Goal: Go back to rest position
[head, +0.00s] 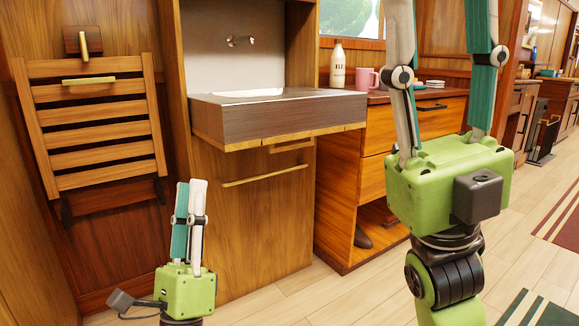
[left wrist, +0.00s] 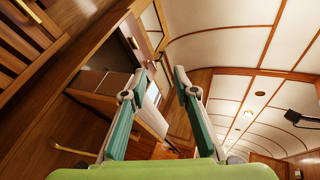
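My left gripper (head: 191,186) stands upright at the lower left of the head view, in front of the wooden cabinet and to the right of the folded slatted seat. In the left wrist view its two teal and white fingers (left wrist: 160,76) are apart with nothing between them. My right gripper (head: 441,50) is large at the right of the head view and points up. Its fingers are well apart with nothing seen between them. Its fingertips are cut off by the top edge.
A sink (head: 270,112) juts out above a cabinet (head: 255,225). A slatted seat (head: 95,125) hangs on the left wall. A bottle (head: 337,66) and a pink mug (head: 367,79) stand on a drawer counter behind my right gripper. Floor (head: 300,300) shows clear between the grippers.

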